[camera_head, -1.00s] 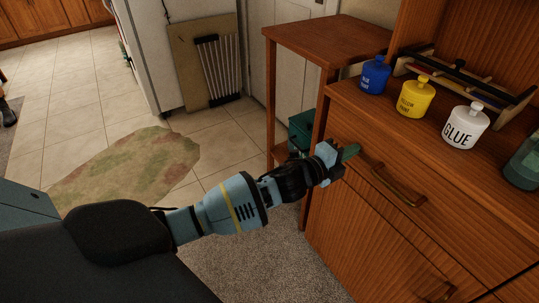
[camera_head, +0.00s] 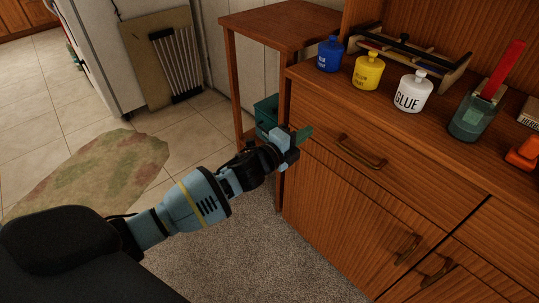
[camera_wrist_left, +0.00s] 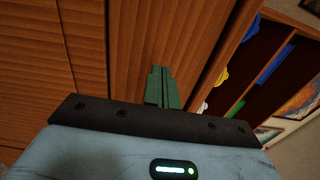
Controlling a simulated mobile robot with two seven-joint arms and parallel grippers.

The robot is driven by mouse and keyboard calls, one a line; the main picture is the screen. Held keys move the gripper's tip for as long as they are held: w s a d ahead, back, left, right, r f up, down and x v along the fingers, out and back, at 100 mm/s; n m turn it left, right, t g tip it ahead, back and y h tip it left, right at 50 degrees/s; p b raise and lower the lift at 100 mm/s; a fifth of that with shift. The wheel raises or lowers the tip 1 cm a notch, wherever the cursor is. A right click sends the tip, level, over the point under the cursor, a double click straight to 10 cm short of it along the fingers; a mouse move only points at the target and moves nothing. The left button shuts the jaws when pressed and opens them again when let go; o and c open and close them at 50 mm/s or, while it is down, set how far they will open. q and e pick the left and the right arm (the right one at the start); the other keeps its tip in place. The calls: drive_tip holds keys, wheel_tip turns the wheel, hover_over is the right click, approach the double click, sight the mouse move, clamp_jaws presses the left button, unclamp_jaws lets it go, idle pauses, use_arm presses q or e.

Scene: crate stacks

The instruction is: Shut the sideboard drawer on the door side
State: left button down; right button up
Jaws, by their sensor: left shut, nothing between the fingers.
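The sideboard drawer (camera_head: 400,172) nearest the side table is a wide wooden front with a brass handle (camera_head: 362,154), just under the sideboard top. It looks about flush with the front; I see no clear gap, but a small one I cannot rule out. My left gripper (camera_head: 306,133) is shut and empty, its green fingertips at the left end of the drawer front. Whether they touch it I cannot tell. In the left wrist view the closed fingers (camera_wrist_left: 162,86) point at brown wood panels. My right gripper is not in view.
Carpet (camera_head: 250,250) lies clear in front.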

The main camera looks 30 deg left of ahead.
use_arm(q)
drive_tip(key=v, duration=0.9)
drive_tip(key=shift+s+p, duration=0.2)
drive_tip(key=shift+p, duration=0.2)
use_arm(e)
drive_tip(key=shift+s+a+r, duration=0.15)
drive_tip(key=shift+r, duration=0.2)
use_arm(q)
drive_tip(key=shift+a+f, duration=0.1)
drive_tip(key=shift+f, duration=0.05)
